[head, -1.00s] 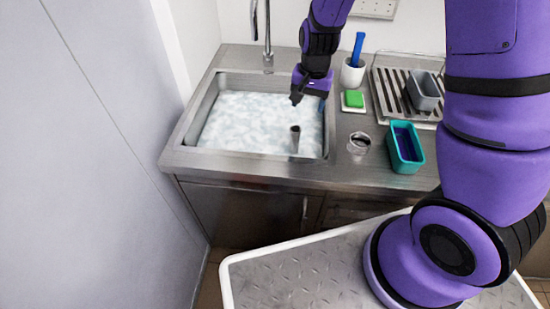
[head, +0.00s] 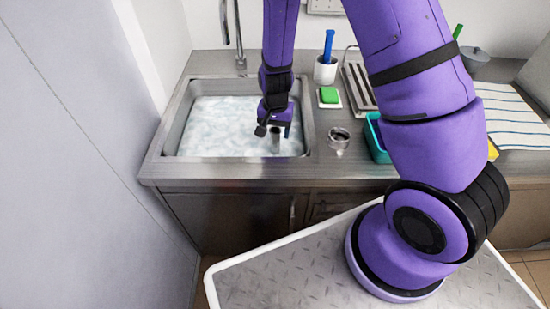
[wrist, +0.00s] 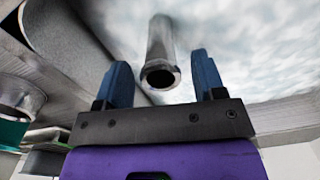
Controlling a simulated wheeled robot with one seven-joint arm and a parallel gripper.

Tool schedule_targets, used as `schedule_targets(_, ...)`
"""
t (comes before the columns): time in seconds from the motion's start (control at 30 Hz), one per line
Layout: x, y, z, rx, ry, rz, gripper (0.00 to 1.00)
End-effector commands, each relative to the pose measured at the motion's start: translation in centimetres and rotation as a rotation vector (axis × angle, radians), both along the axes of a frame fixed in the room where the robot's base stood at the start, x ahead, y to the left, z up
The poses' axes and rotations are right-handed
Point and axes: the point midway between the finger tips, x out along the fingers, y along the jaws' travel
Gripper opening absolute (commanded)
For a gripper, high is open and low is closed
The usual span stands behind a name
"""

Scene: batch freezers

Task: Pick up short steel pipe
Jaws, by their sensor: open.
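The short steel pipe (head: 276,143) stands up out of the foamy water in the sink (head: 172,128). In the wrist view the pipe (wrist: 161,50) shows its open end toward me, between and just beyond the two blue fingertips. My gripper (head: 274,133) is open over the right part of the sink. In the wrist view my gripper (wrist: 157,75) has one finger on each side of the pipe's line, with gaps on both sides. The pipe's lower end is hidden in the foam.
A metal ring-like cup (head: 339,138) and a teal container (head: 376,138) stand on the counter right of the sink. The tap (head: 239,35) rises behind the sink.

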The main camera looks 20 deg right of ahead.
Motion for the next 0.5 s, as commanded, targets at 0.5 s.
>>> schedule_targets(0.5,0.0,0.2,-3.6,0.001,0.001,0.000,0.63)
